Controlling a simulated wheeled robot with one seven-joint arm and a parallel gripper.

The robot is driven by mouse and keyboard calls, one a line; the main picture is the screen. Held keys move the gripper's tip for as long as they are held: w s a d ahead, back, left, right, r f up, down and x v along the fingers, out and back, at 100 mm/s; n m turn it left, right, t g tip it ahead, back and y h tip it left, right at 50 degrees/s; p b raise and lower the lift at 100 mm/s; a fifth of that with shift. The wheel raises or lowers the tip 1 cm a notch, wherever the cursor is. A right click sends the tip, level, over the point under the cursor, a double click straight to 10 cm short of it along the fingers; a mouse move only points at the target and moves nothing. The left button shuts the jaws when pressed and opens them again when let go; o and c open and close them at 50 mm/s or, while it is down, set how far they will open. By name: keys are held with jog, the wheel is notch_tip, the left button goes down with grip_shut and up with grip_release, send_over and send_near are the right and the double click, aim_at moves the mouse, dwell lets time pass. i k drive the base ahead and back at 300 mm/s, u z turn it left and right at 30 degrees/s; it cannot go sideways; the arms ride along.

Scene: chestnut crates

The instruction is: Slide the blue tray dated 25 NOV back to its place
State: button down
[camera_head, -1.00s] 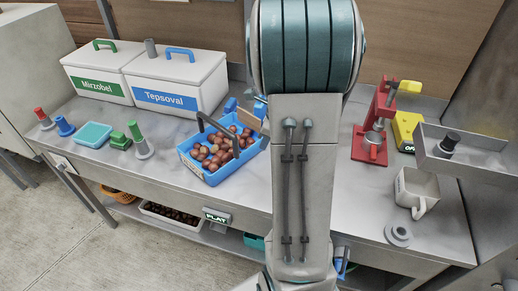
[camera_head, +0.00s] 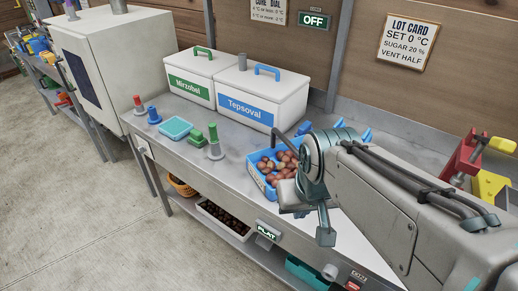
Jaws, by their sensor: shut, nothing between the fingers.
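A blue tray (camera_head: 258,181) full of brown chestnuts (camera_head: 272,167) sits on the steel worktop, in front of the box marked Tepsoval. My gripper (camera_head: 326,238) is shut and empty, pointing down at the worktop's front edge, right of and nearer than the tray. It appears apart from the tray. My wrist hides part of the tray's right side.
White boxes marked Mirzobel (camera_head: 193,82) and Tepsoval (camera_head: 262,97) stand behind. A red press (camera_head: 460,160) is at right. The floor at left is clear.

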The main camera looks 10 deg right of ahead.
aim_at(268, 166)
jog(key=u, duration=0.05)
jog(key=k, duration=1.2)
jog(key=u, duration=0.65)
jog(key=i, duration=0.75)
jog(key=u, duration=0.4)
jog(key=i, duration=0.8)
jog(key=z, duration=0.9)
jog(key=i, duration=0.55)
jog(key=z, duration=0.6)
